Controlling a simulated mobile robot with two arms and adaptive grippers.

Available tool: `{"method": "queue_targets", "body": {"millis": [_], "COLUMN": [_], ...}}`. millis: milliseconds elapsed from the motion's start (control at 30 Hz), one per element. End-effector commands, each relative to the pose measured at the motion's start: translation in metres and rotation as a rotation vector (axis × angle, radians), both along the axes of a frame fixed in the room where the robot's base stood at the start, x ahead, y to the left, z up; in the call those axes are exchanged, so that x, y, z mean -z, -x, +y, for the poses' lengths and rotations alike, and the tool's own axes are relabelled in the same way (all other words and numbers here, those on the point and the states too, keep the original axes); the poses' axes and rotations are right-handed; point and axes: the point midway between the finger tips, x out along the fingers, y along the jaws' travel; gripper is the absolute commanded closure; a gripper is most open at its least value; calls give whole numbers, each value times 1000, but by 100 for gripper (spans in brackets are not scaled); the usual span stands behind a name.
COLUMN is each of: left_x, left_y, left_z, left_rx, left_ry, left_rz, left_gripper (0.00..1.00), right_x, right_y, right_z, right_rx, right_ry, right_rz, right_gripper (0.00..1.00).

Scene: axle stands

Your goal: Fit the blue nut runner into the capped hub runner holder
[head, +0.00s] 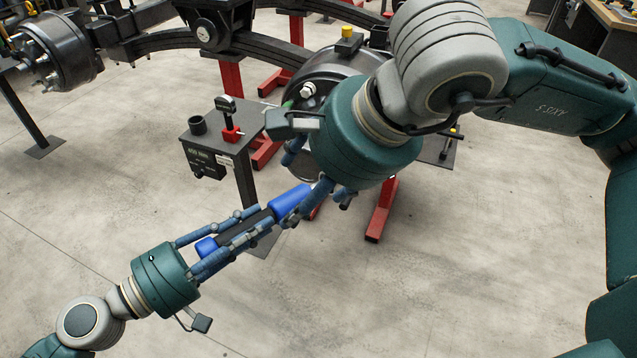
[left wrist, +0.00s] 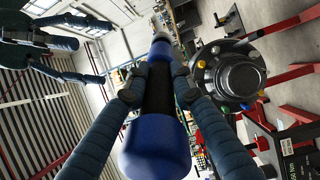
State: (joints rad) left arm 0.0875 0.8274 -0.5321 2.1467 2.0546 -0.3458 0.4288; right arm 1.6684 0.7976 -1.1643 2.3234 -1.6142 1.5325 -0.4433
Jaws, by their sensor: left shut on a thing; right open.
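The blue nut runner (head: 290,200) has blue ends and a black middle. My left gripper (head: 250,228) is shut on its black middle and holds it tilted above the floor, and the left wrist view (left wrist: 158,150) shows it between the fingers. My right gripper (head: 320,192) is open above the runner's upper blue end; whether it touches cannot be told. A grey stand (head: 206,145) left of the capped hub (head: 322,75) carries a dark round cup (head: 198,126), which looks like the runner holder and is empty. The capped hub is partly hidden by my right arm.
Red axle stands (head: 381,210) rise behind my right gripper. Another hub (head: 58,48) sits at the upper left on the axle. The floor at lower centre is clear.

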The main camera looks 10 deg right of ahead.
Motion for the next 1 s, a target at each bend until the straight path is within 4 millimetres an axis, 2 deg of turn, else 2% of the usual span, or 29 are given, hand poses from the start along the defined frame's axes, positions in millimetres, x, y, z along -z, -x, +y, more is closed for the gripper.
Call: {"method": "queue_targets", "body": {"millis": [100, 233, 700, 1000], "left_x": [-3, -3, -3, -3], "left_y": [0, 0, 0, 0], "left_z": [0, 0, 0, 0], "left_rx": [-1, -1, -1, -1], "left_ry": [4, 4, 4, 4], "left_rz": [-3, -3, -4, -3], "left_gripper": [100, 100, 100, 100], "right_x": [-2, 5, 75, 97], "right_y": [2, -1, -40, -53], "right_z": [-11, -11, 10, 17], "right_rx": [-33, -40, -39, -37], "right_ry": [75, 94, 91, 88], "right_rz": [-75, -90, -85, -87], "right_gripper": [27, 27, 27, 27]}}
